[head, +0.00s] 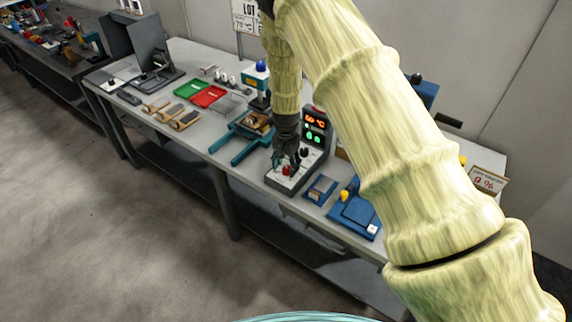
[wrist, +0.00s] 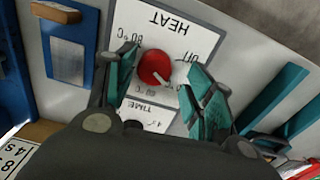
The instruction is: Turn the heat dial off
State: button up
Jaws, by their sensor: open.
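The heat dial (wrist: 155,67) is a round red knob with a pale pointer, on a white panel marked HEAT (wrist: 160,30) in the wrist view. The panel appears upside down there, with "Off" and temperature marks around the knob. The pointer points to the lower right in that view, toward neither the "Off" print nor the 80 °C print. My gripper (wrist: 160,88) is open, its teal fingers on either side of the knob. I cannot tell whether they touch it. In the head view my gripper (head: 286,158) is over the control box (head: 300,178), near the red knob (head: 287,170).
A TIME panel (wrist: 148,115) lies beside the heat panel, partly hidden by my gripper. A lit red and green display (head: 315,125) stands behind the box. Blue fixtures (head: 352,212) are to its right, and a teal forked fixture (head: 243,140) is to its left.

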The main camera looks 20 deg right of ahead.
jog(key=shift+f, duration=0.15)
jog(key=shift+s, duration=0.2)
jog(key=shift+s+r, duration=0.4)
jog(key=shift+s, duration=0.3)
jog(key=shift+w+f, duration=0.2)
jog(key=shift+f, duration=0.05)
jog(key=shift+w+f, duration=0.3)
jog(key=shift+c, duration=1.4)
jog(key=shift+w, duration=0.1)
jog(key=c, duration=0.3)
jog(key=shift+r, duration=0.2)
jog(key=c, duration=0.5)
